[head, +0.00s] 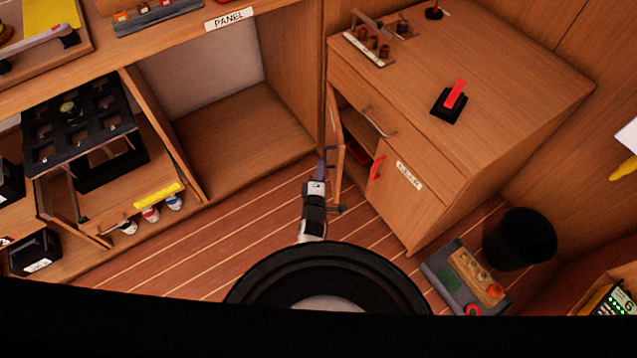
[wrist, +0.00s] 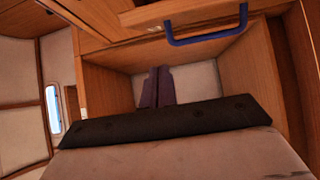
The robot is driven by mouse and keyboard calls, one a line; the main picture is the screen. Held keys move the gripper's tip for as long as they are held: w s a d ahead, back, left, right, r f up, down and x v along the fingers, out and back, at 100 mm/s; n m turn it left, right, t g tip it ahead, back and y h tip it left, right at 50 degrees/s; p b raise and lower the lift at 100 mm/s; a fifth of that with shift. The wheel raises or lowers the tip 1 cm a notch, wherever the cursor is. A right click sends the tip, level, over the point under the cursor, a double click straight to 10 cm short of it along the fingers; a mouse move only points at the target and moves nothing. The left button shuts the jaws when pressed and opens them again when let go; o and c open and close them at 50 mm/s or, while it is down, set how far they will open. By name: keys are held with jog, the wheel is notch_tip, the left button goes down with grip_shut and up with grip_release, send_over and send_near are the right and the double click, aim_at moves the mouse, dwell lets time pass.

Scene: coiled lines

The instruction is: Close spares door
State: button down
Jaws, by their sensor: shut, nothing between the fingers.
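The cabinet (head: 470,120) on the right has an open door (head: 338,160) at its left, seen nearly edge-on and swung out toward me. A blue handle (head: 330,150) shows by that door; a blue handle also shows at the top of the wrist view (wrist: 207,40). To the right is a shut front panel with a red handle (head: 378,167) and a white label (head: 409,176), its lettering too small to read surely. My gripper (head: 320,172) is shut and empty, just left of the open door. Its closed fingers show in the wrist view (wrist: 155,88). Contact with the door cannot be told.
A red item (head: 356,151) lies inside the cabinet opening. A drawer with a metal handle (head: 380,124) is above it, shut. An empty open compartment (head: 235,130) lies to the left. A grey tray (head: 466,277) and a black bin (head: 519,239) stand on the floor at right.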

jog(key=shift+w+d+b, duration=1.85)
jog(key=shift+w+d, duration=0.15)
jog(key=shift+d, duration=0.05)
